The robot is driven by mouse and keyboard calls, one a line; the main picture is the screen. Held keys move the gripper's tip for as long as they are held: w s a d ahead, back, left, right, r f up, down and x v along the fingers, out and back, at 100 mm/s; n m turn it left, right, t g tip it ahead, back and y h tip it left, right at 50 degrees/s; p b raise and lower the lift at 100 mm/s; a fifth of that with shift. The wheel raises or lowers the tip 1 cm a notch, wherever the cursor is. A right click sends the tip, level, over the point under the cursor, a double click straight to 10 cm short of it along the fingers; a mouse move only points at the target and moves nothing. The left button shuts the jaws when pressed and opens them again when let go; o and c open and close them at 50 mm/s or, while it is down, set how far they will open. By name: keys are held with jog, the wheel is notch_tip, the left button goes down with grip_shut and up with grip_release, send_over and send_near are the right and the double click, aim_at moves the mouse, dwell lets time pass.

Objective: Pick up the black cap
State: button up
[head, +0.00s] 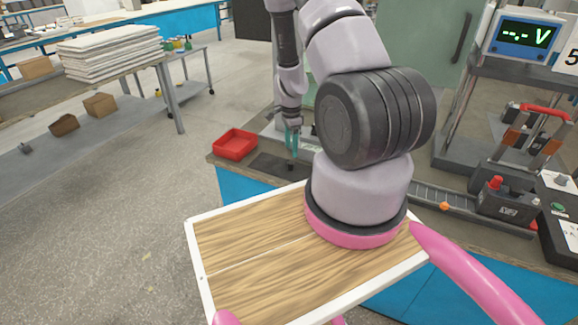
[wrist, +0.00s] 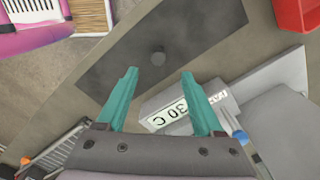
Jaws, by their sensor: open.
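The black cap (wrist: 158,57) is a small dark round piece on a dark grey mat (wrist: 110,70) on the workbench. In the head view the cap (head: 291,167) is a small dark spot on the mat (head: 266,164), just below my fingertips. My gripper (wrist: 158,74) has two teal fingers, spread apart with nothing between them. In the wrist view the cap lies between and slightly beyond the fingertips. In the head view my gripper (head: 291,148) points down over the mat; the exact height gap is hard to tell.
A red bin (head: 236,143) stands left of the mat and shows at the wrist view's upper right (wrist: 297,12). A roller track (head: 440,197) and a voltage display (head: 527,36) are to the right.

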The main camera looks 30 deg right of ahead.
aim_at(291, 162)
jog(key=f, duration=0.7)
jog(key=shift+s+a, duration=0.1)
jog(key=shift+a, duration=0.1)
jog(key=shift+r, duration=0.1)
grip_shut()
